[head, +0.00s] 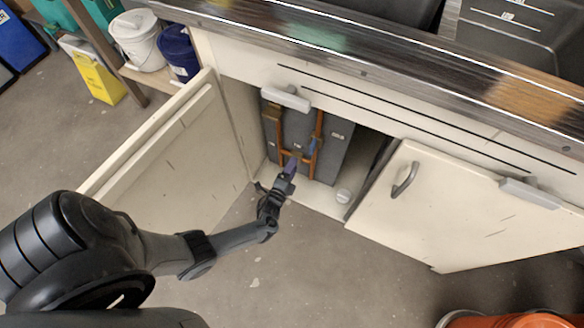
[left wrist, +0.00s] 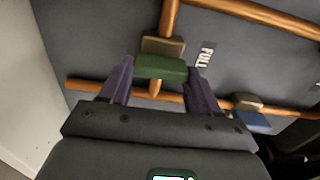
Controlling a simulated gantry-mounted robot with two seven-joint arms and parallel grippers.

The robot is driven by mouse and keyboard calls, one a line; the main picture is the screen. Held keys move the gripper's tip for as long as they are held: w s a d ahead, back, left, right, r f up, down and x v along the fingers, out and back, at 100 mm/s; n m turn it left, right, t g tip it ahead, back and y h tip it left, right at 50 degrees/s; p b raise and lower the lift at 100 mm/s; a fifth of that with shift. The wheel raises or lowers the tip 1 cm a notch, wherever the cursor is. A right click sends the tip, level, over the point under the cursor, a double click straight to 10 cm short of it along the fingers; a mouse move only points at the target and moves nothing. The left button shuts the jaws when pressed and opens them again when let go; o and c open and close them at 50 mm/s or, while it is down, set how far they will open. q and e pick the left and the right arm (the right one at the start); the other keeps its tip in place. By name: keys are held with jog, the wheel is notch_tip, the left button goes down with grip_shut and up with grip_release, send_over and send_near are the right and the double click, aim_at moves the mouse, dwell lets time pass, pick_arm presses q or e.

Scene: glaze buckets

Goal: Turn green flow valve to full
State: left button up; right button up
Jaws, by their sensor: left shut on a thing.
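The green flow valve (left wrist: 162,67) sits on copper pipework against a grey panel, and its green handle lies crosswise in the left wrist view. My left gripper (head: 290,164) reaches into the open cabinet under the counter. Its two purple fingers are shut on the green handle, one on each side. In the head view the fingers hide the green handle. A FULL label (left wrist: 205,55) is on the panel just right of the handle. My right gripper is not in view.
A blue valve (left wrist: 251,121) is on the pipe to the right, close to the right finger.

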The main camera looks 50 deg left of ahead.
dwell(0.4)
pick_arm(q)
jog(key=o, duration=1.1)
jog(key=shift+c, duration=0.2)
jog(key=p+v, duration=0.3)
jog(key=v, duration=0.8)
jog(key=shift+p, duration=0.4)
